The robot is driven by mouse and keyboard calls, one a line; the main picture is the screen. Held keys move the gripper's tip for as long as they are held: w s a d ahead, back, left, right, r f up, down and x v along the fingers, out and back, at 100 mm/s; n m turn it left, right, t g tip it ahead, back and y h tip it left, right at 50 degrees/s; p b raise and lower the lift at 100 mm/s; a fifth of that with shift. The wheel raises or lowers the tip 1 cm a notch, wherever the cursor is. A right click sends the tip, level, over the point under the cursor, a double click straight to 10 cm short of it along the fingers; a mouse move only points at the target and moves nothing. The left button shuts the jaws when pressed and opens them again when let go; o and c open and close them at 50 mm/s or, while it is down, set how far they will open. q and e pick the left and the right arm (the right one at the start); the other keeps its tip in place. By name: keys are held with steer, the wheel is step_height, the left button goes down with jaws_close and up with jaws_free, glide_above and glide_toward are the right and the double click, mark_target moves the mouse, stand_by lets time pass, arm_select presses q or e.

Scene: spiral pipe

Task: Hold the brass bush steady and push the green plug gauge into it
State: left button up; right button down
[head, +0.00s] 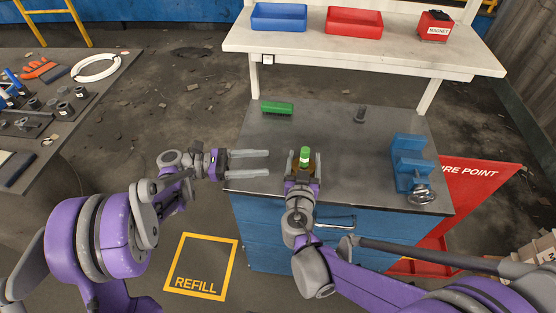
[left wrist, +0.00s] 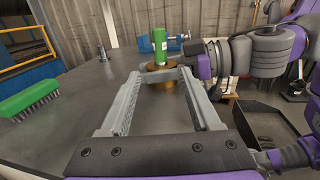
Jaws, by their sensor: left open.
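The green plug gauge (head: 305,153) stands upright at the brass bush (head: 300,168), near the front edge of the grey bench top. The left wrist view shows the green plug gauge (left wrist: 160,44) on top of the brass bush (left wrist: 161,73); how deep it sits is hidden. My right gripper (head: 304,160) has its fingers on either side of the bush; whether they touch it is unclear. My left gripper (head: 269,164) is open and empty, left of the bush, fingers pointing toward it. In its wrist view the bush lies beyond the fingertips.
A green brush (head: 277,108) lies at the bench's back left, and a small dark part (head: 360,114) at the back. A blue vise (head: 410,165) stands on the right. A shelf with a blue bin (head: 279,17) and red bin (head: 354,21) is behind. The bench middle is clear.

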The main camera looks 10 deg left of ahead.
arm_select(q)
steer(key=shift+s+a, duration=0.15)
steer(key=shift+a, duration=0.85)
arm_select(e)
jaws_free()
steer(key=s+r, duration=0.1)
steer(key=s, duration=1.1)
steer(key=shift+r, duration=0.4)
arm_select(q)
steer(key=shift+r, duration=0.1)
arm_select(e)
steer(key=shift+r, duration=0.15)
